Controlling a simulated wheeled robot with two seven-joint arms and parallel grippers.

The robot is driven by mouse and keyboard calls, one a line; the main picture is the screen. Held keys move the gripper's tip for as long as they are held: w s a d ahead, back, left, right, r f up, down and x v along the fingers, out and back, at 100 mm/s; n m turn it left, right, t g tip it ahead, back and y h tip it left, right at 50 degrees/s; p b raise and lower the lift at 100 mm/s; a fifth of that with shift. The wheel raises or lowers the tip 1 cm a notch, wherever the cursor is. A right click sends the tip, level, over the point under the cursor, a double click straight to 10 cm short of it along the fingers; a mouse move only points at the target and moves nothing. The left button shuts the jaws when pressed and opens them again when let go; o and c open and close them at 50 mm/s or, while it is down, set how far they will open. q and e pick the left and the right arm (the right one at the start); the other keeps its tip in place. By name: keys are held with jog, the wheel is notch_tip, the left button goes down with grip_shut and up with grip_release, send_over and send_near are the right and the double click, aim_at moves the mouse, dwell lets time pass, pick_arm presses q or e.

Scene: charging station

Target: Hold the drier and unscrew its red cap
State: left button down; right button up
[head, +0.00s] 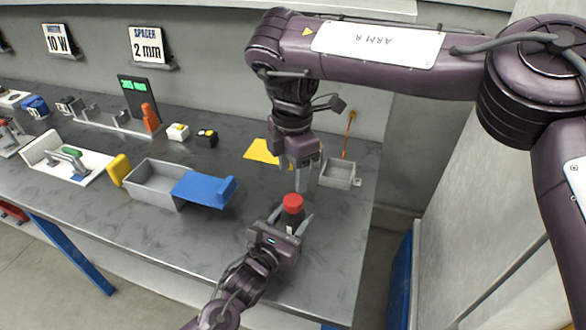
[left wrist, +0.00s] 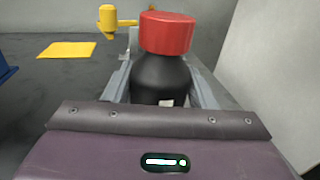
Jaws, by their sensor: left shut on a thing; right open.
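The drier is a black bottle (left wrist: 160,78) with a red cap (head: 293,201). It stands upright near the right end of the table, and the cap, also in the left wrist view (left wrist: 167,32), sits on its top. My left gripper (head: 291,222) is shut on the drier's body below the cap, with one finger on each side. My right gripper (head: 302,177) hangs from above, open and empty, a little above and behind the cap. It appears apart from the cap. The lower part of the drier is hidden behind my left gripper in the left wrist view.
A grey bin (head: 150,187) with a blue lid (head: 203,188) stands to the left. A small grey tray (head: 339,173) lies just behind the drier to the right. A yellow sheet (head: 262,152) lies behind. The table's front and right edges are near; the surface left of the drier is clear.

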aim_at(293, 199)
jog(key=m, duration=0.4)
jog(key=shift+m, duration=0.3)
jog(key=m, duration=0.8)
jog(key=shift+m, duration=0.3)
jog(key=m, duration=0.4)
jog(key=shift+m, duration=0.3)
jog(key=shift+d+f, duration=0.1)
jog(key=shift+f, duration=3.9)
